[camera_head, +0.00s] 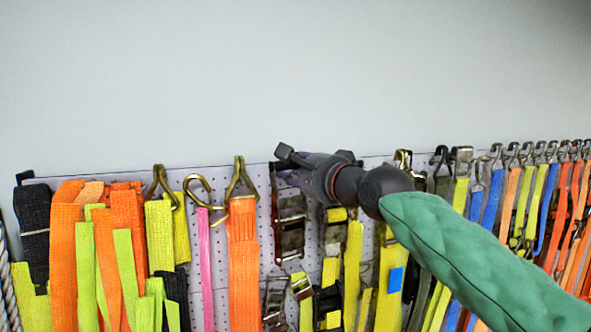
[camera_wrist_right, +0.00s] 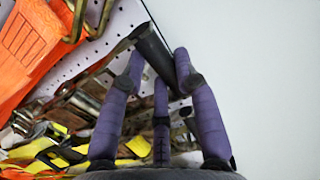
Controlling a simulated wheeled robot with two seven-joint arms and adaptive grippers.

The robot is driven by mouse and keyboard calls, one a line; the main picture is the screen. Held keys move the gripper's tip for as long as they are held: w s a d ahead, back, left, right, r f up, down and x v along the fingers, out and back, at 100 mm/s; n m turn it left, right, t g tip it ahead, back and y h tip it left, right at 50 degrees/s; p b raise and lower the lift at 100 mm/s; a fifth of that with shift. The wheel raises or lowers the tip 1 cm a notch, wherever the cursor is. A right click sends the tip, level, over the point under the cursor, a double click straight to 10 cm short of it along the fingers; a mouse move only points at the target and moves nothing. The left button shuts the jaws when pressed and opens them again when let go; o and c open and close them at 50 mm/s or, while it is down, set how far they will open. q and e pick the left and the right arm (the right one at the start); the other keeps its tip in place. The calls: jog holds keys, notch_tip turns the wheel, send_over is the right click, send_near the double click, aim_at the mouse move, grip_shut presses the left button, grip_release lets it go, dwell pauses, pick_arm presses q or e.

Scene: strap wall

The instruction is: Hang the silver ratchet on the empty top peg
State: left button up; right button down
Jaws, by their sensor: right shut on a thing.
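My right gripper (camera_head: 305,162) reaches in from the right to the top edge of the pegboard. In the right wrist view its purple fingers (camera_wrist_right: 160,68) are closed around a dark bar (camera_wrist_right: 152,45), which looks like the handle of the silver ratchet. A dull metal ratchet frame (camera_head: 291,222) shows just below the gripper, upright against the board. I cannot tell whether it touches a peg. The empty top peg cannot be made out; my gripper covers part of the top row. My left gripper is out of view.
Orange straps with a brass hook (camera_head: 241,190) hang just left of the gripper. Yellow straps (camera_head: 352,265) and more buckles (camera_head: 275,300) hang below. Several hooked straps (camera_head: 510,195) crowd the right side. The grey wall (camera_head: 280,70) above the board is clear.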

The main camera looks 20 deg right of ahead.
jog(key=shift+w+d+r, duration=0.1)
jog(key=shift+w, duration=0.45)
jog(key=shift+w+f, duration=0.55)
jog(key=shift+w, duration=0.05)
jog(key=shift+b, duration=0.3)
jog(key=c, duration=0.8)
grip_release()
jog(key=shift+c, duration=0.2)
jog(key=shift+f, duration=0.1)
